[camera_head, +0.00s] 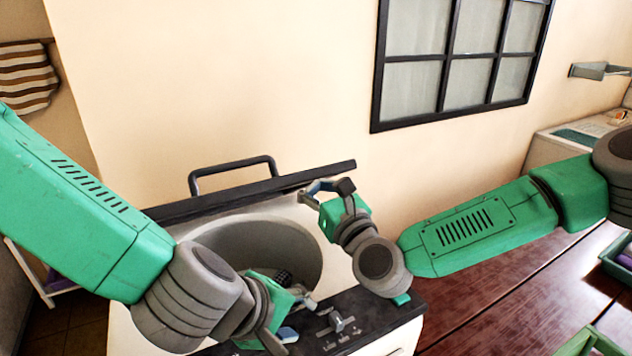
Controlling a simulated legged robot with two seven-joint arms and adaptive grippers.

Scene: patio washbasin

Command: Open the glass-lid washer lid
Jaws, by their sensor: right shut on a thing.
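The washer (388,342) is a white box with a dark front control panel and a round grey drum opening (285,235). Its dark-framed lid (265,186) is raised behind the opening and seen nearly edge-on, with a dark bar handle (232,162) at its far side. The glass cannot be made out. My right gripper (316,194) is shut on the lid near its right end; the exact contact is small. My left gripper (301,318) is low over the front of the washer, its fingertips apart, with nothing seen between them. My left arm hides the washer's left part.
A knob (339,320) sits on the control panel close to my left gripper. A dark red wooden table (500,288) is at the right, with a green crate (616,262) at its edge. A plain wall with a black-framed window (460,55) stands behind. A striped cloth (27,78) hangs at the left.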

